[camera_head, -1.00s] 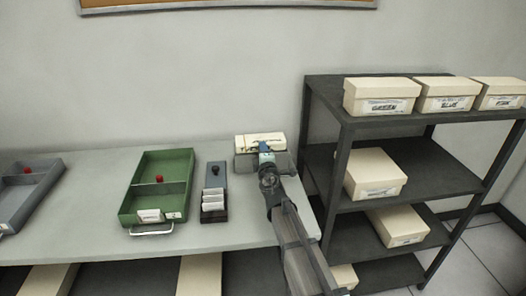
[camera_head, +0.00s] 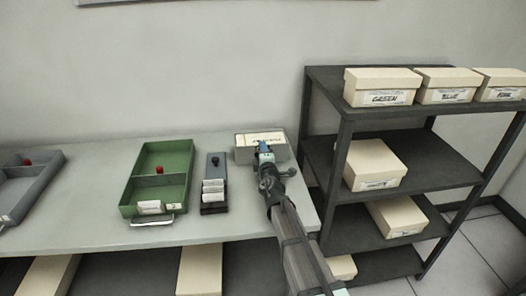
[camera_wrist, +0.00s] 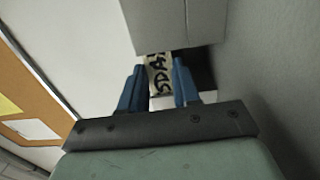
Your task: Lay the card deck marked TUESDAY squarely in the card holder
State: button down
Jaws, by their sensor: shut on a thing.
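The card deck (camera_head: 264,136) is cream with dark lettering. In the head view it lies within the outline of the grey card holder (camera_head: 244,158) at the back right of the table. My gripper (camera_head: 263,148) reaches it from the front. In the wrist view, my gripper's blue fingers (camera_wrist: 160,84) are shut on the deck (camera_wrist: 159,75), and lettering ending in "SDAY" shows between them. A grey block-like surface (camera_wrist: 175,24), apparently the holder, is close beyond the fingertips. Whether the deck rests fully on the holder's floor cannot be told.
A dark card rack (camera_head: 214,207) with white cards and a green tray (camera_head: 127,209) with a red knob stand left of the holder. A grey tray (camera_head: 45,183) is at far left. A dark shelf unit (camera_head: 330,86) with cream boxes stands close on the right.

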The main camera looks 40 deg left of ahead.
jog(key=c, duration=0.7)
grip_release()
jog(key=shift+c, duration=0.2)
jog(key=v, duration=1.4)
